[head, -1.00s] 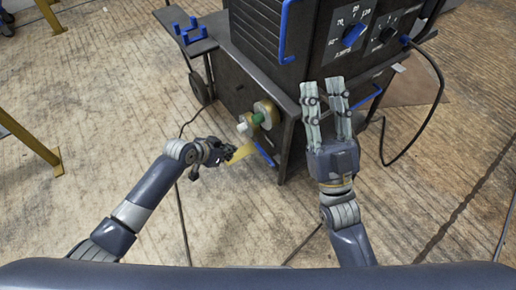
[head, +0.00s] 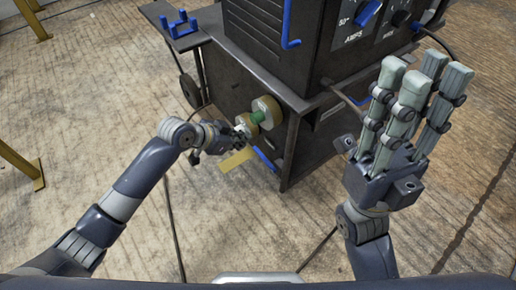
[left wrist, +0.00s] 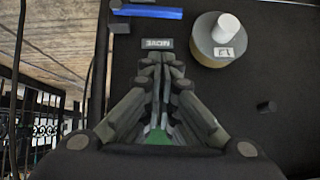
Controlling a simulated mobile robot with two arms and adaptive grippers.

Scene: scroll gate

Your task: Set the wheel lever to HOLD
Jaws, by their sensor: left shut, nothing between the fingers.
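A dark machine cabinet (head: 240,85) stands ahead. A blue bar (head: 264,158), which may be the wheel lever, is low on its front face; it also shows in the left wrist view (left wrist: 150,12). A small label (left wrist: 158,44), seemingly reading MOVE upside down, is near that bar. I cannot make out a HOLD label. My left gripper (head: 242,131) is shut and empty, its fingertips in front of the face, just below the label in the left wrist view (left wrist: 163,60). I cannot tell if they touch. My right gripper (head: 420,78) is open and empty, right of the cabinet.
A round beige drum (head: 268,108) with a green part (head: 257,117) is just above my left gripper; a white-knobbed drum (left wrist: 218,40) shows in the left wrist view. A yellow plate (head: 238,160) lies below. A black cable (head: 436,38) hangs right. Floor in front is mostly clear.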

